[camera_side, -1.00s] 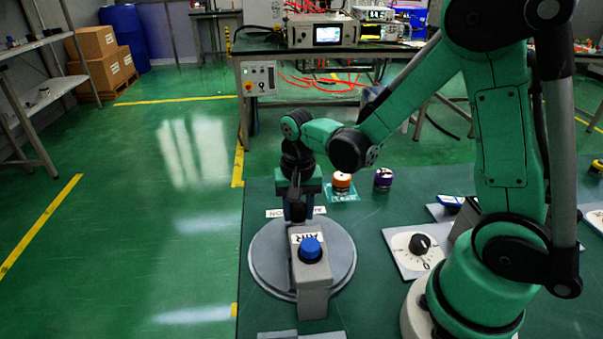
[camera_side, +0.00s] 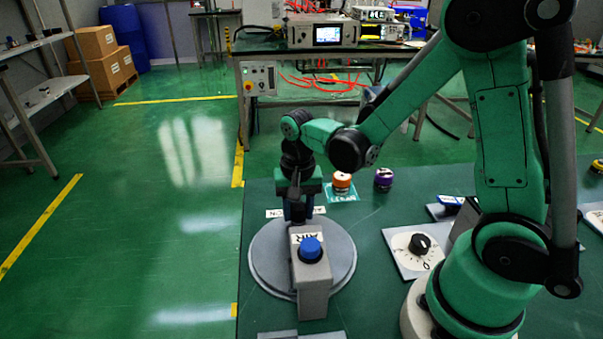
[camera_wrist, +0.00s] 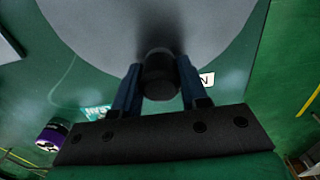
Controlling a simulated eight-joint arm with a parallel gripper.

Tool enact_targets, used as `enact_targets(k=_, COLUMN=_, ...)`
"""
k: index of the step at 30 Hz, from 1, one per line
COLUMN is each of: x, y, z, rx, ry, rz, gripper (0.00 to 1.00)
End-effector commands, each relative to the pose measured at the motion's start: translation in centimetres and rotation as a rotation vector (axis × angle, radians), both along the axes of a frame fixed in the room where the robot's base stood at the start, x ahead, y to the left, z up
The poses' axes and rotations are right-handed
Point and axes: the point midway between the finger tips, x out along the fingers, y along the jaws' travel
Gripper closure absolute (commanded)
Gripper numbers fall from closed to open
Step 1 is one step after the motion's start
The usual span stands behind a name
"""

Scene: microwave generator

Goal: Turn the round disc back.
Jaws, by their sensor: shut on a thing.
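The round grey disc (camera_side: 270,258) lies flat on the green table. In the wrist view, the disc (camera_wrist: 100,28) fills the top. A dark upright peg (camera_wrist: 158,75) stands at its edge, between the two blue fingers of my gripper (camera_wrist: 157,92). My gripper is shut on this peg. In the side view, my gripper (camera_side: 298,210) points down at the far edge of the disc, and the peg is hidden there by the gripper and the box in front.
A grey box (camera_side: 312,285) with a blue knob (camera_side: 310,250) overlaps the disc in the side view. An orange button (camera_side: 342,181) and a purple one (camera_side: 383,179) stand behind right. A black dial (camera_side: 420,243) sits on a white plate to the right.

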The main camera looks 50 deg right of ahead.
Motion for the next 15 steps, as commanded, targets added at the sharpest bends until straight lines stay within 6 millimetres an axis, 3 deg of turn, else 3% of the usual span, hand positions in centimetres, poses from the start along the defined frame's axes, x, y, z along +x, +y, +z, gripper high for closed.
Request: enact_targets(k=15, x=0.61, y=0.67, z=0.02, rx=0.001, ry=0.002, rz=0.142, gripper=1.0)
